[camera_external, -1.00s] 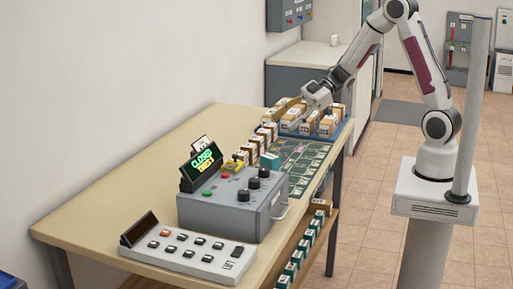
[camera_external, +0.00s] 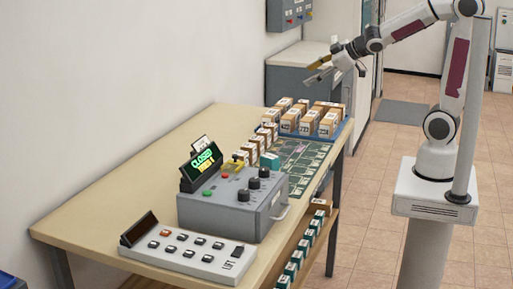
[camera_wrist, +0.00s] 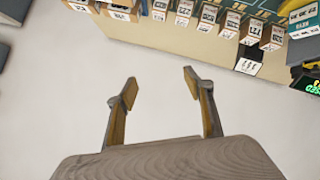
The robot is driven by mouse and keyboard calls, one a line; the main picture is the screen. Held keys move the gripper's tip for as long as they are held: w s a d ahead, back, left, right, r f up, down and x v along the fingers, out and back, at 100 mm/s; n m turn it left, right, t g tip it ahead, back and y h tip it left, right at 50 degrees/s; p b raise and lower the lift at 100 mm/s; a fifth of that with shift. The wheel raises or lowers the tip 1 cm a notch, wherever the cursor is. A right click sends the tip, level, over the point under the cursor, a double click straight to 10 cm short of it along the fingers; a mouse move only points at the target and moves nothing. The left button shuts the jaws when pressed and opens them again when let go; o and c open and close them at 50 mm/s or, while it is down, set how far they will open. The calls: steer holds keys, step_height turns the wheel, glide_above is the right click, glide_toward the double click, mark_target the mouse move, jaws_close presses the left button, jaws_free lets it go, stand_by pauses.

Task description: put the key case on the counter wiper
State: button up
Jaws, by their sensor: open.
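My gripper (camera_external: 322,73) is raised in the air above the far end of the table, over the boxes there. In the wrist view my gripper (camera_wrist: 160,83) has its two fingers wide apart with nothing between them. I cannot pick out the key case or the counter wiper with certainty in either view. Several tan, labelled boxes (camera_external: 308,120) stand on a blue tray at the far end. A row of labelled boxes also shows along the top of the wrist view (camera_wrist: 228,24).
A green printed mat (camera_external: 303,157) lies in front of the tray (camera_external: 333,140). A grey control box (camera_external: 220,208) with knobs, a lit sign (camera_external: 202,163) and a keypad console (camera_external: 187,249) occupy the near table. The table's left side (camera_external: 130,190) is clear, beside a white wall.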

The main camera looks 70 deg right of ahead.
steer(key=s+a+f+m+g, duration=0.1)
steer(key=s+a, duration=0.1)
steer(key=s, duration=0.6)
steer(key=s+a+f+m+g+y, duration=0.1)
steer(key=s+a+g, duration=0.1)
steer(key=s, duration=0.6)
steer(key=s+a+f+m+g+y, duration=0.1)
steer(key=s+a, duration=0.3)
steer(key=s, duration=0.4)
steer(key=shift+s+f+m+g, duration=0.15)
steer(key=shift+f+m+g, duration=0.35)
steer(key=shift+g, duration=0.2)
